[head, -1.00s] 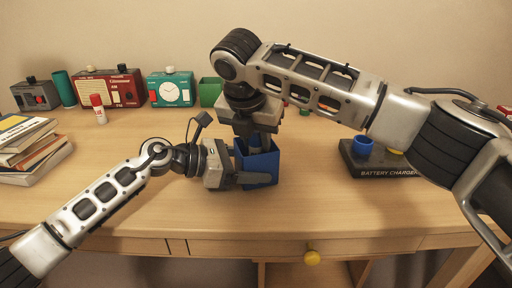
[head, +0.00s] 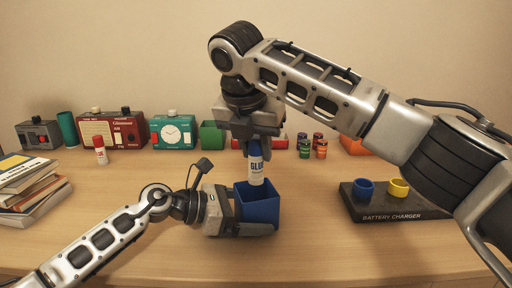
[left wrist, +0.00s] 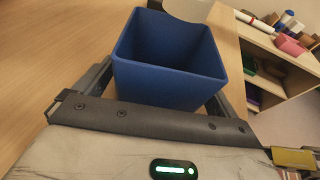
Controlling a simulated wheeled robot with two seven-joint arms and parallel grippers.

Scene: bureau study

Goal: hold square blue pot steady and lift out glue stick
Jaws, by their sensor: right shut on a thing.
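The square blue pot (head: 258,212) stands upright on the desk in the head view. It fills the middle of the left wrist view (left wrist: 165,85), where the visible part of its inside looks empty. My left gripper (head: 250,228) has one finger along each side of the pot, and both look pressed against it. My right gripper (head: 254,135) points down above the pot, shut on the glue stick (head: 256,168). The glue stick is white with a blue label and hangs upright, its lower end about level with the pot's rim. Its upper end is hidden by the fingers.
A black battery charger (head: 385,207) with blue and yellow cups sits at right. Stacked books (head: 30,190) lie at left. A red-and-white stick (head: 100,152), radio (head: 112,131), clock (head: 172,132), green pot (head: 212,138) and small jars (head: 312,146) stand behind. The front desk is clear.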

